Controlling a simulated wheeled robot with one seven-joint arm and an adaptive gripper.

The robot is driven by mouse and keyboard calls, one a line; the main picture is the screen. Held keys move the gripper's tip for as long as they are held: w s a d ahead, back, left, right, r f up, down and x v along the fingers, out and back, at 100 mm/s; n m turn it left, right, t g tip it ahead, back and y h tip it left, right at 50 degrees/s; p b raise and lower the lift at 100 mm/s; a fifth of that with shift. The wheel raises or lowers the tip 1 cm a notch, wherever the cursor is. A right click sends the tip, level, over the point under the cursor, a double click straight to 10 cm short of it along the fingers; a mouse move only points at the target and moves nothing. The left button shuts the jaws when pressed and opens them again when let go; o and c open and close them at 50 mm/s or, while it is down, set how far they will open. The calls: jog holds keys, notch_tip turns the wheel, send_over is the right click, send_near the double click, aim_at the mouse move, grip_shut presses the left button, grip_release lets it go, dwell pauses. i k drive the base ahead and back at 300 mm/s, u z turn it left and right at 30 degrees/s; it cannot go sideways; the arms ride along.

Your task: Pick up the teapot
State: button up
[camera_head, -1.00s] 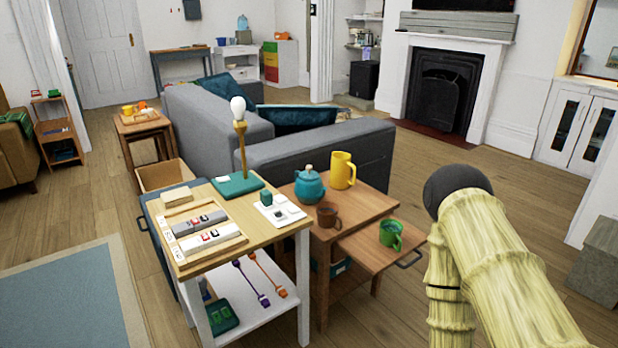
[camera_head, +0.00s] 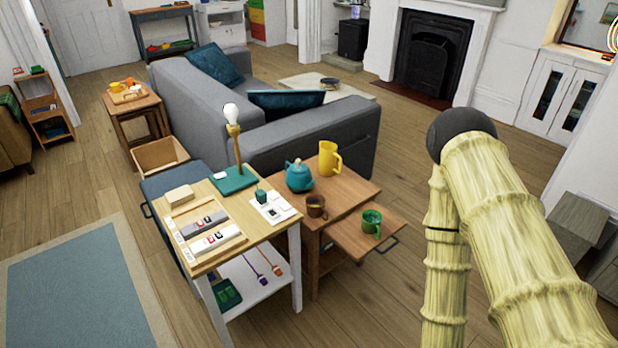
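A round teal teapot (camera_head: 299,177) with a small knob on its lid stands upright on the wooden side table (camera_head: 350,190), close to the grey sofa. A yellow jug (camera_head: 329,159) stands just behind it to the right, and a brown mug (camera_head: 316,206) in front of it. My arm, pale yellow and ribbed with a dark rounded joint, shows at the right, apart from the teapot. My gripper is not in view.
A taller work table (camera_head: 222,246) with a lamp (camera_head: 234,130) stands left of the teapot. A green mug (camera_head: 371,222) stands on a lower pull-out shelf in front. The sofa (camera_head: 290,145) is behind. Open wooden floor lies to the right and in front.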

aim_at(301, 183)
jog(key=z, duration=1.65)
jog(key=i, duration=2.4)
jog(key=u, duration=2.7)
